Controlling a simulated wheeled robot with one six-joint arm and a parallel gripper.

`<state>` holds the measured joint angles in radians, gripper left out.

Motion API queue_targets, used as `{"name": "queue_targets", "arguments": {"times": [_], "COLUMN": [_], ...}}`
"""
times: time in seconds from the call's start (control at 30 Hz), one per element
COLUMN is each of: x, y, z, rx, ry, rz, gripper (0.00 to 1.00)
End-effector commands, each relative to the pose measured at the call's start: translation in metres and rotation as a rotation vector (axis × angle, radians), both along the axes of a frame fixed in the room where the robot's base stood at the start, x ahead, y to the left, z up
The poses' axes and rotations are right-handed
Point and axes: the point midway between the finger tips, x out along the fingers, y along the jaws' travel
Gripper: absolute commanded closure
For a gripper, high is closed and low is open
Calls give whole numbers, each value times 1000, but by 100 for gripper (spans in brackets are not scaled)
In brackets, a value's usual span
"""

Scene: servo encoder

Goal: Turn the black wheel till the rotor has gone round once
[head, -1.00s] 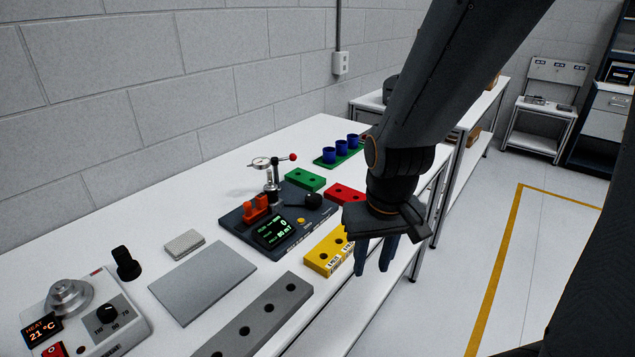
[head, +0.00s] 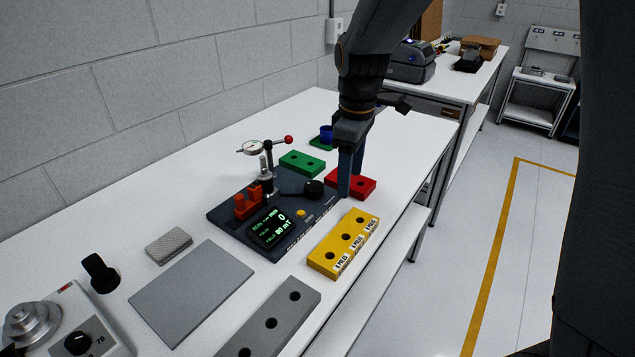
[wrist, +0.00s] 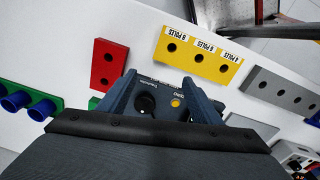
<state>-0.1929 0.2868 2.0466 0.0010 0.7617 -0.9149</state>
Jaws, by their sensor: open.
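The black wheel (head: 313,189) is a small knob on the right part of a dark instrument base (head: 225,216). In the wrist view the wheel (wrist: 146,104) shows between my fingers, nearer the left one. The base's display (head: 270,227) reads 0 and 80 mT. My gripper (head: 349,192) is open and points down just right of the wheel. The arm hides part of the red block.
A red block (head: 362,187), a green block (head: 302,163) and a yellow block (head: 343,243) surround the base. A grey plate (head: 192,290) and a grey block (head: 270,325) lie in front.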

Motion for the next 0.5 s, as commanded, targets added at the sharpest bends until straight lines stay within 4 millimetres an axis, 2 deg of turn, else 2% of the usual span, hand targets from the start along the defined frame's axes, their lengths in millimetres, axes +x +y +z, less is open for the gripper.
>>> {"name": "queue_targets", "arguments": {"times": [0.03, 0.2, 0.33, 0.5], "x": [19, 54, 67, 70], "y": [17, 56, 72, 77], "z": [0, 7, 11, 4], "rx": [-6, -20, -23, -24], "ry": [7, 29, 37, 44], "rz": [130, 483, 627, 679], "gripper": [41, 41, 41, 41]}}
